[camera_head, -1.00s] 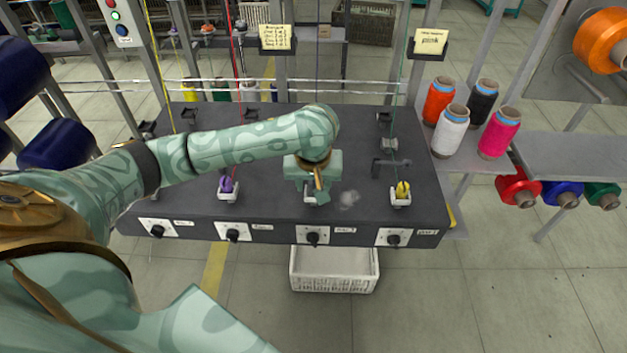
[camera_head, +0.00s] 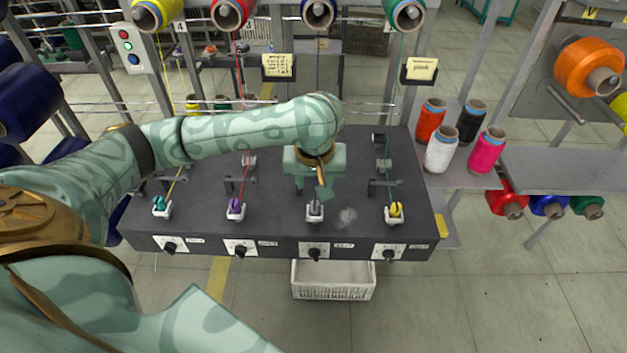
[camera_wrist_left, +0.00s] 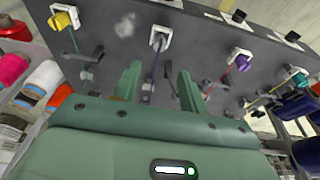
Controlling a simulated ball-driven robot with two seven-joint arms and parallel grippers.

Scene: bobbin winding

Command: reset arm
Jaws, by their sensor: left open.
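My left arm reaches in from the left in the head view. Its left gripper (camera_head: 314,188) hangs over the dark winding table (camera_head: 275,220), behind the third bobbin holder (camera_head: 315,211). In the left wrist view the two fingers of the left gripper (camera_wrist_left: 157,85) are spread apart with nothing between them. The third holder also shows there (camera_wrist_left: 160,39), just beyond the fingers, apart from them. Teal (camera_head: 160,204), purple (camera_head: 235,206) and yellow (camera_head: 396,210) bobbins sit in the other holders. My right gripper is in neither view.
A white crate (camera_head: 333,291) stands on the floor below the table's front edge. Thread cones, one of them pink (camera_head: 488,151), stand on a shelf at the right. Large spools, such as a red one (camera_head: 232,12), hang above. Thin threads run down to the table.

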